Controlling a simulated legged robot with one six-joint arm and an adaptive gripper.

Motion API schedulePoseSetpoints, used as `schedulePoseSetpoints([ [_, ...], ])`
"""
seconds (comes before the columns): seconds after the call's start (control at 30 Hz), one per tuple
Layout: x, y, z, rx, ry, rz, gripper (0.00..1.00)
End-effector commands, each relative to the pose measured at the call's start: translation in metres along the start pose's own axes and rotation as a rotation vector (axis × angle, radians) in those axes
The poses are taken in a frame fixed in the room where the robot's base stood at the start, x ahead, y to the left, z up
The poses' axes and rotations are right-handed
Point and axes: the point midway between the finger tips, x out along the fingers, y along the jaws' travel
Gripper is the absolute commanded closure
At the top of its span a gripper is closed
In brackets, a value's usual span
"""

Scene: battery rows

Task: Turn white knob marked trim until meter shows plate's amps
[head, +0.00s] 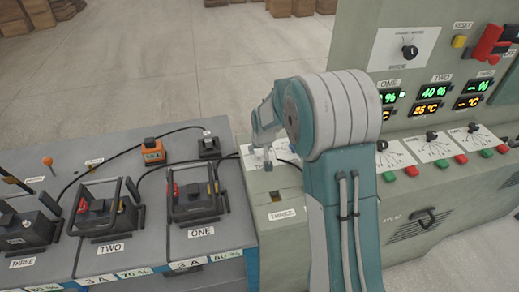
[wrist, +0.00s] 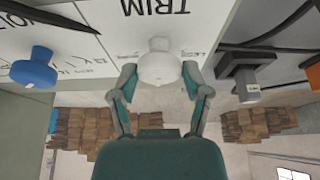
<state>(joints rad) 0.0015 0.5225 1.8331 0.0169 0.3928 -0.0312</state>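The white knob (wrist: 160,70) stands on a white panel marked TRIM (wrist: 155,8), which reads upside down in the wrist view. My gripper (wrist: 161,75) has one fingertip on each side of the knob, very close to it. I cannot tell whether both fingertips press on it. In the head view my gripper (head: 263,152) is over the grey console's left end, and the knob is mostly hidden there. I cannot make out a trim meter reading.
A blue knob (wrist: 35,70) is left of the white one. A dark cable plug (wrist: 246,78) is to its right. Batteries labelled ONE (head: 193,203), TWO (head: 105,218) and THREE (head: 28,228) stand on the bench. An orange device (head: 153,151) sits behind them.

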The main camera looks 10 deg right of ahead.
Motion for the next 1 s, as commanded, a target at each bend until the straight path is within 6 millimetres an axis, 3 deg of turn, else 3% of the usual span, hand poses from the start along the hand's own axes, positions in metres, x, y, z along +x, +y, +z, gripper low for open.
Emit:
schedulePoseSetpoints([
  [0.03, -0.0001, 0.0, 0.0, 0.0, 0.0, 0.0, 0.84],
  [0.07, -0.0001, 0.0, 0.0, 0.0, 0.0, 0.0, 0.94],
  [0.4, 0.0013, 0.0003, 0.0007, -0.031, -0.004, -0.014, 0.94],
  [1.0, 0.0028, 0.0011, 0.0025, -0.328, -0.009, -0.139, 0.94],
])
